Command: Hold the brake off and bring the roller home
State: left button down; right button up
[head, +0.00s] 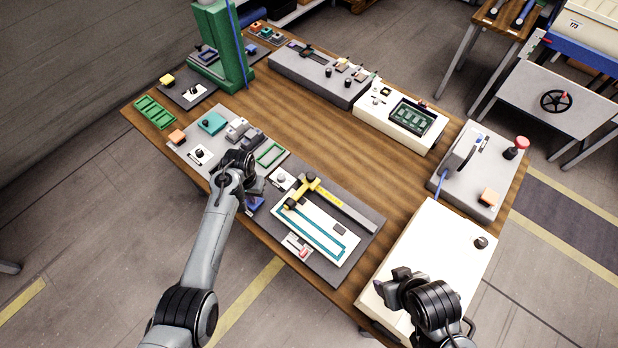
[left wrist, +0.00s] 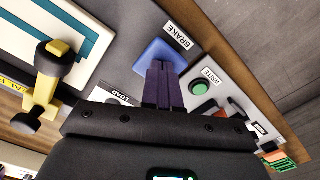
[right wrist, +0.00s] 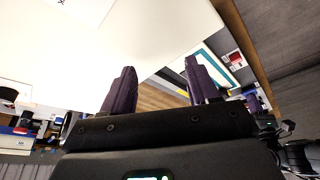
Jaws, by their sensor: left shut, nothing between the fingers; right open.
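The blue brake pad (left wrist: 158,54) lies under the BRAKE label in the left wrist view; in the head view it is partly hidden by my left gripper (head: 252,197). My left gripper is shut and empty, its closed fingertips (left wrist: 162,72) over the pad; whether they press it I cannot tell. The yellow roller carriage with black ends (head: 308,188) stands at the upper left of the white sheet with a teal outline (head: 318,236). It also shows in the left wrist view (left wrist: 50,72). My right gripper (head: 393,281) is open and empty above the white panel (head: 440,240).
A yellow-and-grey rail (head: 345,208) runs rightward from the carriage. A red-marked switch (head: 296,245) sits at the sheet's near left edge. A green button (left wrist: 200,88) is near the brake pad. Other consoles and a green column (head: 222,50) line the back of the table.

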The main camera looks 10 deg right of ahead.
jog(key=w+a+f+m, duration=0.1)
jog(key=w+a, duration=0.3)
jog(key=w, duration=0.4)
jog(key=w+a+f, duration=0.1)
jog(key=w+a, duration=0.3)
jog(key=w, duration=0.4)
jog(key=m, duration=0.1)
send_near(311, 175)
jog(key=shift+t, duration=0.3)
jog(key=x, duration=0.8)
jog(key=shift+s+f, duration=0.1)
jog(key=shift+f, duration=0.2)
grip_shut()
